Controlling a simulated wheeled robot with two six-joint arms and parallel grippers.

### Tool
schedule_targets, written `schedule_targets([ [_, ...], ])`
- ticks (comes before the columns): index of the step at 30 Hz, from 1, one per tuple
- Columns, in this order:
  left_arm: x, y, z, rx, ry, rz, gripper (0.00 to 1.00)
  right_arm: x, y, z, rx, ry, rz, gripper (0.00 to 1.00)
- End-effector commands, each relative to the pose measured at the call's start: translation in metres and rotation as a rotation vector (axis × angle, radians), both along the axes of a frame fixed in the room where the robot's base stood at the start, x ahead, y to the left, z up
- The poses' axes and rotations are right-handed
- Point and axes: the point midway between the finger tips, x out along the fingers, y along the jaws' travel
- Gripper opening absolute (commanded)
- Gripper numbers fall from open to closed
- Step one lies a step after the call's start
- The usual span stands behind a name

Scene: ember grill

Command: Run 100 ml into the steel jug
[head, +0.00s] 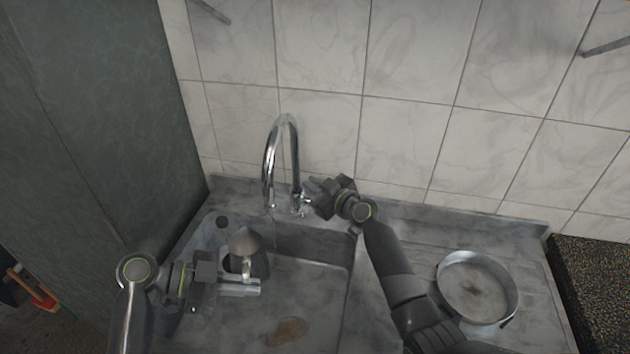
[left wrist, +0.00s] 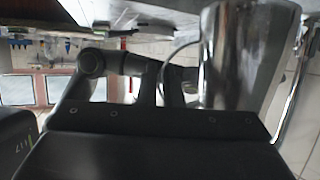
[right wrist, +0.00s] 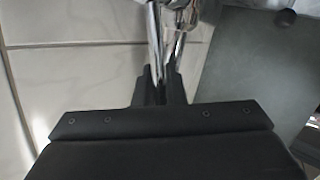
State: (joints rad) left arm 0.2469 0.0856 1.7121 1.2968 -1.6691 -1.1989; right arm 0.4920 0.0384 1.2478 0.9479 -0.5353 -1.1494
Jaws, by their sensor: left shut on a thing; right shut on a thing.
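The steel jug (head: 246,243) is over the left part of the sink basin, near the tap spout. Its shiny wall fills the upper right of the left wrist view (left wrist: 240,60). My left gripper (head: 238,283) is shut on the jug's handle (left wrist: 178,62). The chrome tap (head: 281,128) arches up behind the basin. A faint thin line hangs below its spout; I cannot tell whether it is water. My right gripper (head: 312,199) is shut on the tap lever (right wrist: 160,45) at the tap's base. The jug's contents and any level inside are not readable.
The stone sink (head: 315,310) has a brown stain on its floor. A round metal pan (head: 478,285) stands on the counter to the right, beside my right arm. A tiled wall (head: 420,140) rises behind and a dark green panel (head: 95,120) stands at the left.

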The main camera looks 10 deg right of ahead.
Motion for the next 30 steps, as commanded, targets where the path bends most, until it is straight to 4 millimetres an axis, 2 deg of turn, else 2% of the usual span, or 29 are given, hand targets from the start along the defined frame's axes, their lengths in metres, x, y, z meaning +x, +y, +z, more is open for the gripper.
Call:
schedule_targets([
  [15, 0.0, 0.0, 0.001, -0.001, -0.002, -0.001, 0.0, -0.014, 0.006, -0.005, -0.067, -0.172, -0.001, 0.0],
  [30, 0.0, 0.0, 0.001, -0.001, -0.002, -0.001, 0.0, -0.016, 0.006, -0.006, -0.081, -0.195, -0.005, 0.0],
])
